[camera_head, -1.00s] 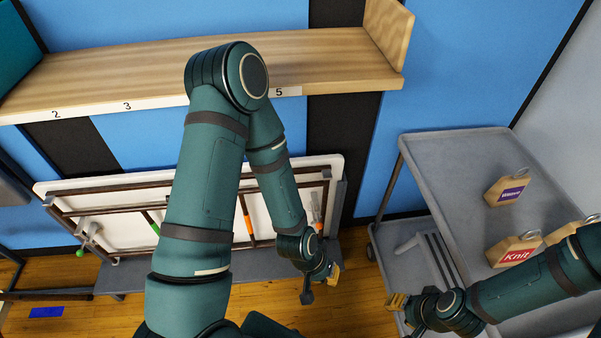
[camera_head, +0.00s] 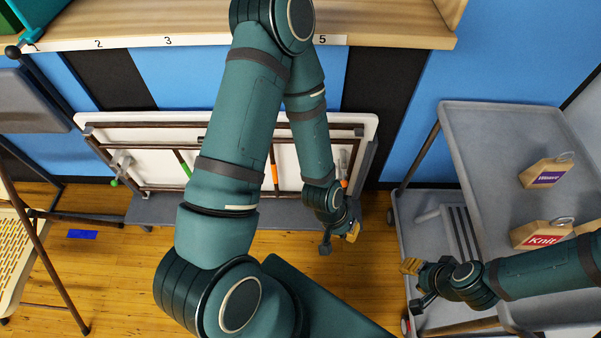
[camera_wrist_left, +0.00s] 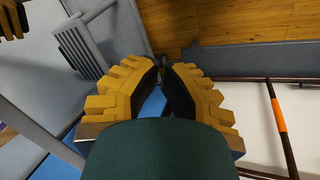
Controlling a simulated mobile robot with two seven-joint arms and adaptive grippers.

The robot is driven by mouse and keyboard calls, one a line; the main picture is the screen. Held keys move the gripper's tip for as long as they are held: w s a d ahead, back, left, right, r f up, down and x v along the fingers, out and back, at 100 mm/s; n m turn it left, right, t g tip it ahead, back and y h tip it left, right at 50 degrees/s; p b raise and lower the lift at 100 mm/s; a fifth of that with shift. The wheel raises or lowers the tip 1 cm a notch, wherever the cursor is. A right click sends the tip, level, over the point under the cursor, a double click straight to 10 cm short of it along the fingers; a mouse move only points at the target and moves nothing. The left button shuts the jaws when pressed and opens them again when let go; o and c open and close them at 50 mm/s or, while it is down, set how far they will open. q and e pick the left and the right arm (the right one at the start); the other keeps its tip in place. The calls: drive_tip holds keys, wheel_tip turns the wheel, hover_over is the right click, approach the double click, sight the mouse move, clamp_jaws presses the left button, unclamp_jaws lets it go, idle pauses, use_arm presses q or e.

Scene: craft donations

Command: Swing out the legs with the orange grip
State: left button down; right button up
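A folded table (camera_head: 150,134) with a white top and brown frame stands on edge against the wall, legs side facing me. One leg bar carries an orange grip (camera_head: 274,172), partly beside my left forearm. It also shows in the left wrist view (camera_wrist_left: 279,115). A green grip (camera_head: 183,163) sits on another bar. My left gripper (camera_head: 339,240) is in front of the table's lower right corner, apart from the orange grip. My right gripper (camera_head: 414,287) is open and empty beside the grey cart.
The grey cart (camera_head: 470,120) on the right holds bags labelled Weave (camera_head: 545,172) and Knit (camera_head: 535,236). A wooden shelf (camera_head: 200,20) overhangs the table. A folding chair (camera_head: 15,250) stands at the left. The floor (camera_head: 110,285) before the table is mostly clear.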

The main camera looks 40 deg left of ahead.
use_arm(q)
drive_tip(key=c, duration=1)
unclamp_jaws()
drive_tip(key=shift+w+a+f, duration=0.1)
drive_tip(key=shift+w, duration=0.05)
drive_tip(key=shift+c, duration=0.2)
drive_tip(key=shift+o, duration=0.9)
drive_tip(key=w+a+f+n+t+y, duration=0.1)
drive_tip(key=w+a+f+t, duration=0.4)
drive_tip(key=w+a+f, duration=0.4)
drive_tip(key=shift+w+a+f+y, duration=0.3)
drive_tip(key=shift+w+a, duration=0.1)
drive_tip(key=shift+w, duration=0.85)
drive_tip(key=n+t+y+p, duration=0.1)
drive_tip(key=n+t+y, duration=0.1)
drive_tip(key=t+y, duration=0.75)
approach(273, 168)
drive_tip(key=b+x, duration=0.3)
drive_tip(key=x, duration=0.8)
drive_tip(key=shift+w+a+f, duration=0.1)
drive_tip(key=shift+f, duration=0.05)
clamp_jaws()
